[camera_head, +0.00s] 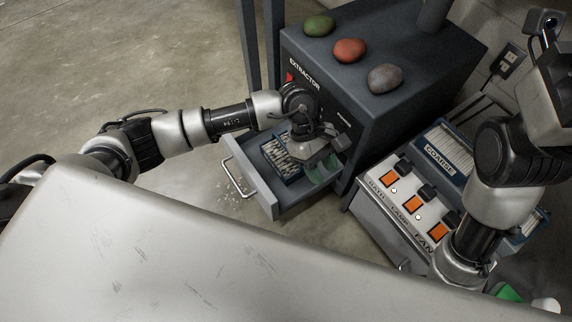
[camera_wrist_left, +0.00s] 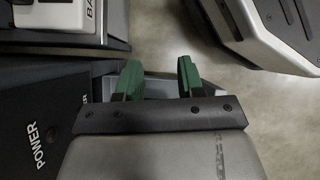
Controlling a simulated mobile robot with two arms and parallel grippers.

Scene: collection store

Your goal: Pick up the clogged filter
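The clogged filter (camera_head: 275,153) has a blue frame and pale, dirty pleats. In the head view it sits in the open grey drawer (camera_head: 249,178) of the extractor (camera_head: 385,118), partly hidden by my left gripper. My left gripper (camera_head: 321,172) is over the drawer, right of the visible part of the filter. In the left wrist view its two green fingers (camera_wrist_left: 159,75) stand apart with no object seen between them. The filter cannot be made out in that view. My right arm is at the right of the head view; its fingers do not show.
Green, red and grey stones (camera_head: 349,50) lie on the extractor. Right of it stands a panel with orange switches (camera_head: 412,204) and a blue-framed filter marked COARSE (camera_head: 447,151). Pale debris (camera_head: 228,202) lies on the floor beside the drawer. The floor at left is clear.

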